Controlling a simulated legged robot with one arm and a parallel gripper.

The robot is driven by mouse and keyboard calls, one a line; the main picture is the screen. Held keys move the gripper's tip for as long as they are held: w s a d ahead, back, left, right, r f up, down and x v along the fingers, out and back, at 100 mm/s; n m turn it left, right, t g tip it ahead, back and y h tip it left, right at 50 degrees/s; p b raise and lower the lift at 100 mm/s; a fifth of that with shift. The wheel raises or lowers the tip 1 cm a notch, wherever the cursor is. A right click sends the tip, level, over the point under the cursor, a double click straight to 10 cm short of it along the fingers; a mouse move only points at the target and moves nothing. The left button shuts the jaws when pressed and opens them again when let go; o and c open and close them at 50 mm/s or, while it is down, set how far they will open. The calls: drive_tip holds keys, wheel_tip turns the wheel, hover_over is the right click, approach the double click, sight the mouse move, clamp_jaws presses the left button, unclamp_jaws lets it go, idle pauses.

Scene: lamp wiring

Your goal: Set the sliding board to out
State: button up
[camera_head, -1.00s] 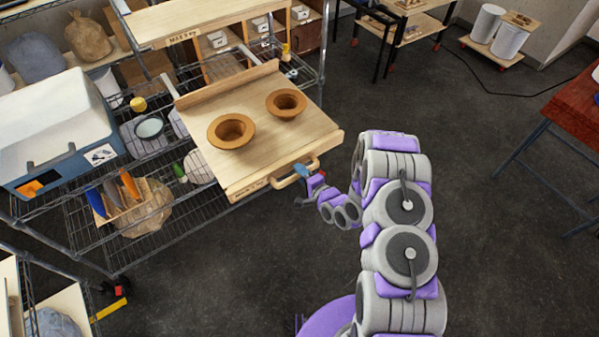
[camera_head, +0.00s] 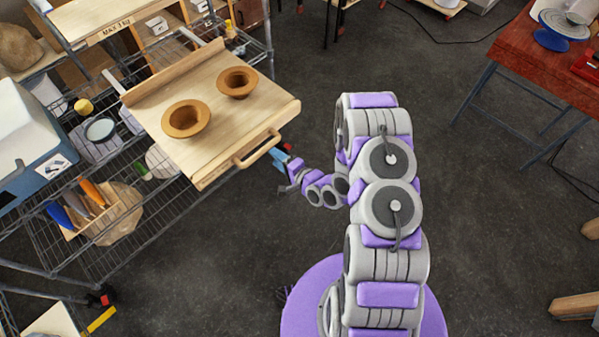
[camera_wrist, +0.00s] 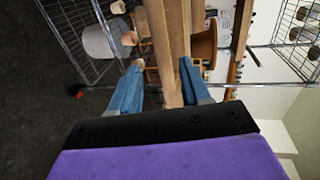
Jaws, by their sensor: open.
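The sliding board (camera_head: 150,103) is a pale wooden board that sticks well out from the wire rack, with a raised strip along its far side. A wooden bar handle (camera_head: 257,150) is fixed to its front edge. Two brown bowl-like pots, the nearer one (camera_head: 187,118) and the farther one (camera_head: 238,82), stand upright on it. My gripper (camera_head: 281,158) is just off the right end of the handle, open, with nothing visibly held. In the wrist view, the blue fingers of my gripper (camera_wrist: 160,82) are spread, with wood of the board (camera_wrist: 172,35) ahead between them.
The wire rack holds a blue-and-white cooler (camera_head: 25,135) and a wooden block (camera_head: 105,215) with coloured handles. A red table (camera_head: 555,55) stands at the right. Dark floor (camera_head: 480,220) is clear around my base.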

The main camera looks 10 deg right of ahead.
drive_tip(key=v, duration=1)
drive_tip(key=shift+d, duration=0.25)
drive_tip(key=shift+s, duration=0.15)
